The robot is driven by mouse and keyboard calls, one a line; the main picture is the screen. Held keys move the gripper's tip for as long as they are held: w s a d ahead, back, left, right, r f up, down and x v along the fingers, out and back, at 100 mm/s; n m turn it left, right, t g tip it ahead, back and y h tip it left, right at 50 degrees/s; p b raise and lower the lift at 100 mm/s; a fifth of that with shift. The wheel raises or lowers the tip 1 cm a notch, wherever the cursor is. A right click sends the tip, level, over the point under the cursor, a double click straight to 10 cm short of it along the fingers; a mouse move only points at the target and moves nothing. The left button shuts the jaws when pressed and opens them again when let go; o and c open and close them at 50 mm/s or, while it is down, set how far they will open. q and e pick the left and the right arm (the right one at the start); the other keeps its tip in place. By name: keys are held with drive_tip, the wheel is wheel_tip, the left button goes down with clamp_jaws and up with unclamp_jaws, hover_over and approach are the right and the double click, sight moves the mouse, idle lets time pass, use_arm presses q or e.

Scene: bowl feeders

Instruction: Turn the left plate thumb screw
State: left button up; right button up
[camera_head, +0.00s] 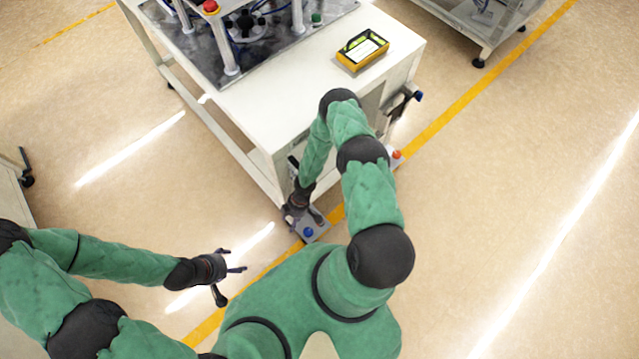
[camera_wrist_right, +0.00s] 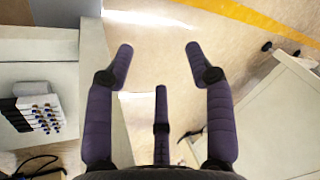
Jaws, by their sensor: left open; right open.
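A blue round knob (camera_head: 308,232) sits on a small grey plate (camera_head: 320,222) low at the near corner of the white table. An orange-red knob (camera_head: 396,154) shows on a second plate further right, partly behind my right arm. I cannot tell for certain which knob is the thumb screw. My right gripper (camera_head: 296,214) is beside the blue knob's plate, just up and left of the knob. In the right wrist view its fingers (camera_wrist_right: 158,62) are spread with nothing between them; no knob is visible there. My left gripper (camera_head: 230,280) is open and empty above the floor, left of the blue knob.
The white table (camera_head: 290,95) carries a bowl-feeder rig and a yellow device (camera_head: 362,50). A black bracket (camera_head: 400,102) juts from its right side. The wrist view shows a connector block (camera_wrist_right: 38,115) and a white cabinet (camera_wrist_right: 280,120). The floor at right is free.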

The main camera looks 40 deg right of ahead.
drive_tip(key=d+f+n+h, duration=0.4)
drive_tip(key=d+f+n, duration=0.5)
drive_tip(key=d+f, duration=0.55)
drive_tip(key=shift+t, duration=0.4)
drive_tip(key=f+b, duration=0.2)
drive_tip(key=f, duration=0.2)
drive_tip(key=f+b, duration=0.3)
drive_tip(key=f, duration=0.1)
drive_tip(key=a+f+b, duration=0.1)
drive_tip(key=f+b, duration=0.1)
drive_tip(key=f, duration=0.2)
drive_tip(key=shift+s+f+b, duration=0.15)
drive_tip(key=shift+s+b, duration=0.1)
drive_tip(key=shift+b, duration=0.1)
clamp_jaws()
